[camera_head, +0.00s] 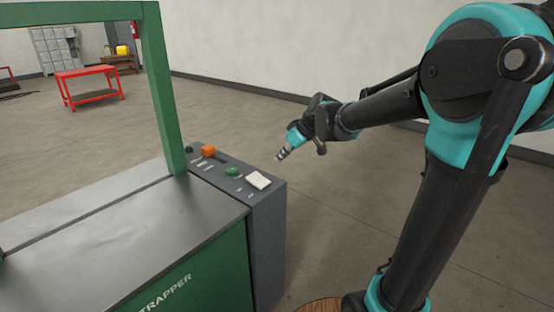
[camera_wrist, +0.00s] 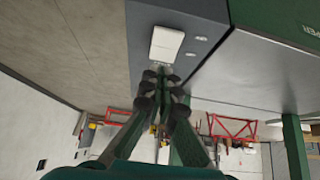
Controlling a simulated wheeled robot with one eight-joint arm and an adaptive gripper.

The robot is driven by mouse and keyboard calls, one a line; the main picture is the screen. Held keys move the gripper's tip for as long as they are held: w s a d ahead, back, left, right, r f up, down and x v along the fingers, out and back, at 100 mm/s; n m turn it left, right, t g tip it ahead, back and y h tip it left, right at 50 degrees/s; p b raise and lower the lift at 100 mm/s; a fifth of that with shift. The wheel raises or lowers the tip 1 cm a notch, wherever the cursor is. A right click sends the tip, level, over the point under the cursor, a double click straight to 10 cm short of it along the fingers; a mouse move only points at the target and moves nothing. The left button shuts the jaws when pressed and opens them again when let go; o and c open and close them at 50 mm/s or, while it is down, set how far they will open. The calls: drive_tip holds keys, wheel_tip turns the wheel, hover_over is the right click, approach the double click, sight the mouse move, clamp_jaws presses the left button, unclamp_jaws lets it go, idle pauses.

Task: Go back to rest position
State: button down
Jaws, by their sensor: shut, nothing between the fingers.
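My gripper (camera_head: 283,154) is at the end of my dark and teal arm, which reaches in from the right in the head view. It hangs in the air just above and right of the control panel's near end. In the wrist view my gripper (camera_wrist: 165,78) has its fingertips together with nothing between them, in front of a white switch plate (camera_wrist: 166,44). In the head view the white switch plate (camera_head: 258,180) lies on the grey control panel (camera_head: 265,220), below and left of the fingers. The fingers look apart from it.
The panel also carries a green button (camera_head: 232,171) and an orange knob (camera_head: 208,151). The green strapping machine (camera_head: 100,250) with its upright frame (camera_head: 160,90) fills the left. A red table (camera_head: 88,72) and lockers (camera_head: 55,50) stand far back. The floor behind the arm is clear.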

idle(0.3)
drive_tip(key=s+d+f+m+h, duration=0.3)
drive_tip(key=s+d+f+m, duration=0.2)
drive_tip(key=s+d+f, duration=0.4)
drive_tip(key=s+d+f+m+h, duration=0.2)
drive_tip(key=s+d+f+m, duration=0.3)
drive_tip(key=s, duration=0.9)
drive_tip(key=d+f, duration=0.3)
drive_tip(key=d, duration=0.2)
drive_tip(key=shift+s+d+f+h, duration=0.15)
drive_tip(key=shift+s+f+h, duration=0.15)
drive_tip(key=shift+f+h, duration=0.1)
